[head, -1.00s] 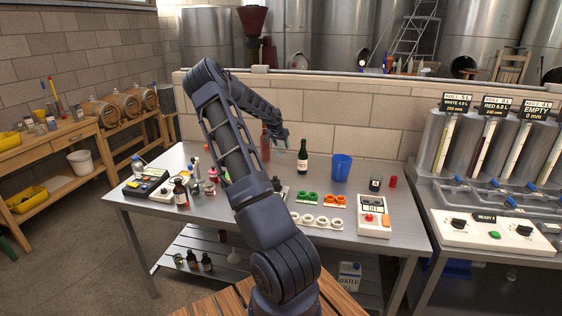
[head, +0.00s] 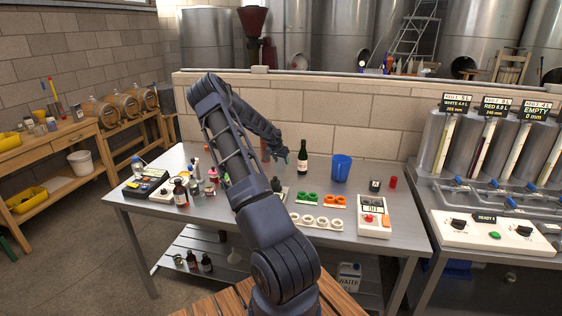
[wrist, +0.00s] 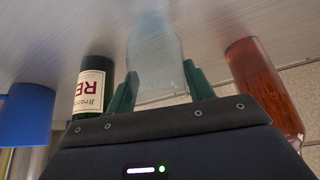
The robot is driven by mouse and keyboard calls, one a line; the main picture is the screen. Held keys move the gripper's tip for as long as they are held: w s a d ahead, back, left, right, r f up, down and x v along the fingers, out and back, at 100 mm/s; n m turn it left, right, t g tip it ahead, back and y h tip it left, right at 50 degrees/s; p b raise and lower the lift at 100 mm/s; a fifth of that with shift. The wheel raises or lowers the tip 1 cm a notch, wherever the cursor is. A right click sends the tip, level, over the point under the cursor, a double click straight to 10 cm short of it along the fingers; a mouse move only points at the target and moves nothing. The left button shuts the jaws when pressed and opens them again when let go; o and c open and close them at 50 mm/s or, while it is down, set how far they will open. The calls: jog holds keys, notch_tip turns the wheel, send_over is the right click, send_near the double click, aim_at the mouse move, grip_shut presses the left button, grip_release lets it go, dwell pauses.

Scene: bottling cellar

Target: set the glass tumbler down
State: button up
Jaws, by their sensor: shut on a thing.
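In the wrist view, the clear glass tumbler (wrist: 156,52) is between the green fingertips of my gripper (wrist: 160,74). The fingers are shut on its sides. The view is tipped, with the grey tabletop (wrist: 60,25) filling the top. The tumbler is very close to the tabletop, but I cannot tell whether it touches. In the head view, my gripper (head: 285,158) is low over the back of the table (head: 235,228); I cannot make out the tumbler there.
A dark bottle with a white label (wrist: 92,88) and an orange-red bottle (wrist: 266,82) flank my gripper closely. A blue cup (head: 341,168) stands farther right. Green rings (head: 307,197), orange rings (head: 335,200) and a scale (head: 374,216) lie nearer the front.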

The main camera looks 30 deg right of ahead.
jog(key=shift+f, duration=0.1)
jog(key=o, duration=1)
jog(key=v, duration=1.1)
jog(key=s+a+r+n+y, duration=0.2)
jog(key=s+a+r, duration=0.5)
jog(key=a, duration=0.2)
jog(key=s+a+r+n+t+y, duration=0.1)
jog(key=s+a+r+n+y, duration=0.15)
jog(key=s+a+r, duration=0.6)
jog(key=s+a+r+n+y, duration=0.2)
jog(key=s+a+r, duration=0.3)
jog(key=a, duration=0.6)
jog(key=s+a+r+n, duration=0.1)
jog(key=s+a, duration=0.2)
jog(key=s, duration=0.5)
jog(key=s+a+r+n+h, duration=0.1)
jog(key=s+a, duration=0.3)
jog(key=s, duration=0.4)
jog(key=s+a+n, duration=0.3)
jog(key=s+a, duration=0.1)
jog(key=s, duration=0.5)
jog(key=shift+r+t, duration=0.3)
jog(key=shift+r, duration=0.1)
